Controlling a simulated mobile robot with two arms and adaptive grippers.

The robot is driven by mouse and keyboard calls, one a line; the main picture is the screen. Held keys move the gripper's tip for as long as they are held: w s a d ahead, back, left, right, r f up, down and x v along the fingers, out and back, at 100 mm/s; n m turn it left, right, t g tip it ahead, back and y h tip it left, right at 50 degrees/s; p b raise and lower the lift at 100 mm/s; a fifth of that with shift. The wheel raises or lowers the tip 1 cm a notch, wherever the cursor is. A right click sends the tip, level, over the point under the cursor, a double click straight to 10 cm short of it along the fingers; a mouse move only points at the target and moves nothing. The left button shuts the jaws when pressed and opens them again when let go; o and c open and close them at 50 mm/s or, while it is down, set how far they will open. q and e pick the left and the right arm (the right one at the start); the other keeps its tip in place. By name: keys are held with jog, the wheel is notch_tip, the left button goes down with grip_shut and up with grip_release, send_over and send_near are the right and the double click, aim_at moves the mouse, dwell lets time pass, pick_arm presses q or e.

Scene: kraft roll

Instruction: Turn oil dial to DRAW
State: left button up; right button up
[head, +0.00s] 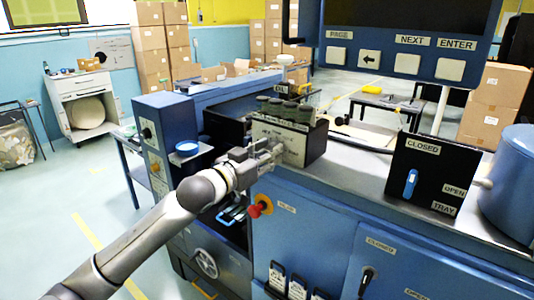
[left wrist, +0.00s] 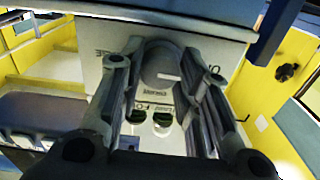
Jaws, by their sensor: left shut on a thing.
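My left gripper (head: 268,156) reaches the front of a pale-faced box (head: 313,150) on the blue machine and covers much of that face. In the left wrist view my left gripper (left wrist: 157,72) is shut around a grey round dial (left wrist: 160,62), one finger on each side. A short white mark shows on the dial, right of its middle. Lettering on the face (left wrist: 90,66) around the dial is partly hidden by the fingers, and I cannot read a full setting name. The dial itself is hidden in the head view. My right gripper is not in view.
Several dark-capped cylinders (head: 290,108) stand on the box. A red knob (head: 262,205) sits just below my gripper. A blue round dish (head: 187,148) is to the left. A black panel (head: 425,175) with a blue switch and a screen with buttons (head: 400,50) are to the right.

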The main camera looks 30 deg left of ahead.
pick_arm(q)
jog(key=shift+m+p, duration=1.55)
jog(key=shift+m, duration=7.05)
jog(key=o, duration=1)
jog(key=shift+o, duration=0.2)
jog(key=shift+s, duration=0.15)
